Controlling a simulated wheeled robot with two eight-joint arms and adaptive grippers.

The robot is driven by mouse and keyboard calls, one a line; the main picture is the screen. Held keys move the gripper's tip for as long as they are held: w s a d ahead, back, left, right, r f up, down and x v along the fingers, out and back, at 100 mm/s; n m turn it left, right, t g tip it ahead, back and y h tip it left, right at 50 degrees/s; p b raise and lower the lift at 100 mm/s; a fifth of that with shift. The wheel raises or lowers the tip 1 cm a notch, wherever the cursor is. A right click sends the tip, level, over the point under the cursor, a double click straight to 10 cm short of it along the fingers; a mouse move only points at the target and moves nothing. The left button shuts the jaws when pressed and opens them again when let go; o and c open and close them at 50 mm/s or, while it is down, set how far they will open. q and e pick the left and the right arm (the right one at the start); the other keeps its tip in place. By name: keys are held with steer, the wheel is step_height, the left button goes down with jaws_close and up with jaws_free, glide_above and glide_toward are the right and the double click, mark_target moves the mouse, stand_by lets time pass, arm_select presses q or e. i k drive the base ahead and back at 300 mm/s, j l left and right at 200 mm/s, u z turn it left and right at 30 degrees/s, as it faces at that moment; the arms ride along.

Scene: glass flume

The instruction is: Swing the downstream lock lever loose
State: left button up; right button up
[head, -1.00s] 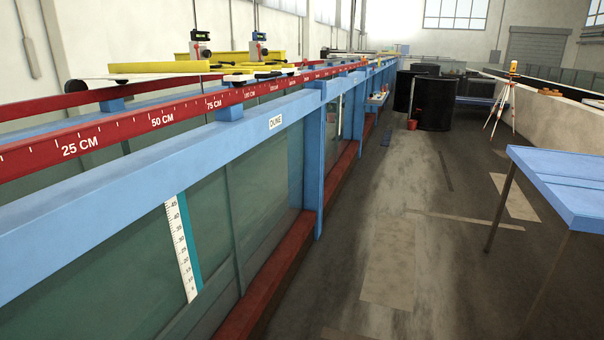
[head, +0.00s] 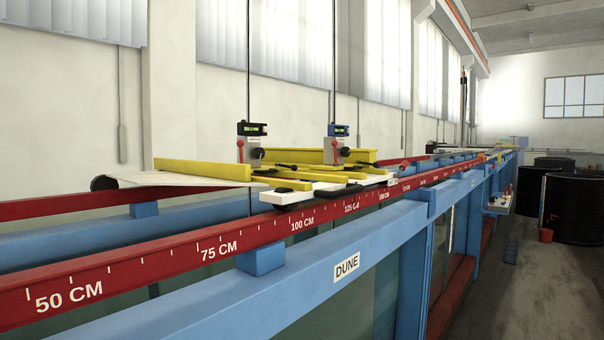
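A yellow carriage (head: 205,169) rides on the red rails of the flume, left of the middle of the head view. Another small red-tipped part (head: 405,165) shows at the carriage's right end. Dark flat pieces (head: 290,185) lie along its near edge. I cannot tell which part is the downstream lock lever. Neither gripper is in view.
The near red rail (head: 180,254) has a centimetre scale. The blue flume beam (head: 310,270) below it bears a DUNE label (head: 347,266). A white sheet (head: 135,178) sticks out at the carriage's left. Black drums (head: 572,208) stand right, beside bare floor (head: 520,280).

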mark_target(293, 167)
steer(key=i+l+u, duration=0.25)
steer(key=u, duration=0.4)
steer(key=l+u, duration=0.2)
steer(key=u, duration=0.25)
steer(key=l+u, duration=0.25)
steer(key=l, duration=0.3)
steer(key=l+u, duration=0.3)
steer(key=l, duration=0.2)
steer(key=k+l+u, duration=0.1)
steer(key=l+u, duration=0.15)
steer(key=l, duration=0.3)
steer(key=k+l+u, duration=0.1)
steer(key=l+u, duration=0.2)
steer(key=l, duration=0.2)
